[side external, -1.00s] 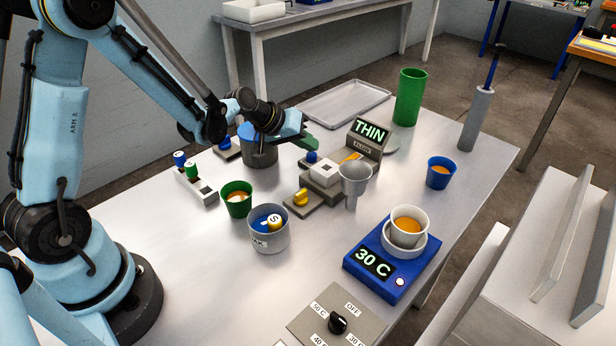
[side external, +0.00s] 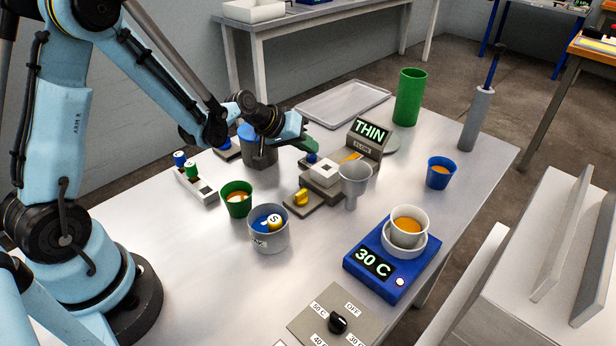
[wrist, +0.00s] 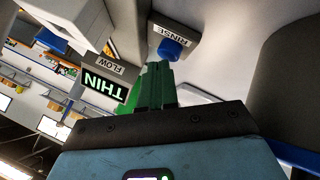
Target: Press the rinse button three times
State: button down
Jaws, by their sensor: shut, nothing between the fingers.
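The rinse button is a blue knob (side external: 310,158) beside the grey flow unit in the side view. In the wrist view the blue knob (wrist: 171,49) sits on a grey base with a RINSE label (wrist: 172,31). My gripper (side external: 315,150) has green fingers, shut and empty, with the tips just above the knob in the side view. In the wrist view my gripper (wrist: 157,70) shows its tips right next to the knob. I cannot tell whether they touch it.
The flow display (side external: 370,132) reads THIN. A funnel (side external: 355,180) stands in front of it.

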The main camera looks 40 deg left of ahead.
aim_at(307, 156)
jog(key=shift+f, duration=0.15)
dwell(0.4)
jog(key=shift+r, duration=0.9)
jog(key=shift+r, duration=2.55)
dwell(0.4)
notch_tip(307, 156, up, 4)
jog(key=shift+f, duration=0.1)
jog(key=shift+f, duration=0.15)
dwell(0.4)
